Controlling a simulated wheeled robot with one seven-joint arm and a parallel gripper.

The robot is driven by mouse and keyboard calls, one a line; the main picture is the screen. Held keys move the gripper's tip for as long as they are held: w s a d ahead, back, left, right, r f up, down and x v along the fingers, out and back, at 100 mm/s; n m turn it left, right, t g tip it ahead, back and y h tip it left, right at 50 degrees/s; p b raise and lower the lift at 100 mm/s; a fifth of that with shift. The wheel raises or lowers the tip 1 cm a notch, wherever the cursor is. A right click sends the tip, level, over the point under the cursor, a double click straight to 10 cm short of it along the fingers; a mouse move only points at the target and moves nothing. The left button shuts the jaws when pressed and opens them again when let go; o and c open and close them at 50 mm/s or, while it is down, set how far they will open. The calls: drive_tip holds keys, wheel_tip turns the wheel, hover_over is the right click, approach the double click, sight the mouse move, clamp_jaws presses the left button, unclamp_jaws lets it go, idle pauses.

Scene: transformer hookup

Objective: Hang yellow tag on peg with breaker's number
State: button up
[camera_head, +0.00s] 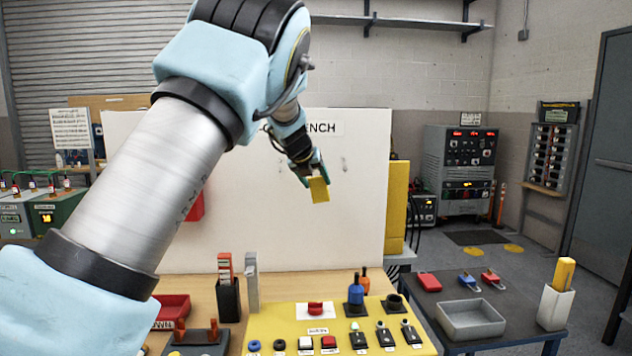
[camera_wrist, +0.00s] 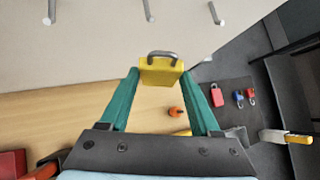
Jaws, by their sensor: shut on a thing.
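My gripper (camera_head: 311,177) is in front of the white board (camera_head: 350,235), shut on the yellow tag (camera_head: 319,191). In the wrist view the yellow tag (camera_wrist: 160,75) sits between the two green fingertips, with its grey metal loop standing out beyond them. Several grey pegs stick out of the board; the wrist view shows a left peg (camera_wrist: 49,13), a middle peg (camera_wrist: 148,10) and a right peg (camera_wrist: 214,13), all apart from the tag. No peg or breaker number is readable. My arm hides part of the board in the head view.
Below is a wooden bench with a yellow control panel (camera_head: 277,322), a black holder (camera_head: 228,300) and a red bin (camera_head: 172,308). At right, a dark table holds padlocks, a grey tray (camera_head: 471,320) and a white holder (camera_head: 555,308). Space before the board looks clear.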

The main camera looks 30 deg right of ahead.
drive_tip(key=w+d+f+p, duration=0.1)
drive_tip(key=w+d+p, duration=0.2)
drive_tip(key=w, duration=0.3)
drive_tip(key=shift+w+f, duration=0.15)
drive_tip(key=shift+w, duration=0.05)
idle(0.6)
drive_tip(key=shift+f, duration=0.1)
drive_tip(key=shift+f, duration=0.1)
idle(0.5)
drive_tip(key=o, duration=1.4)
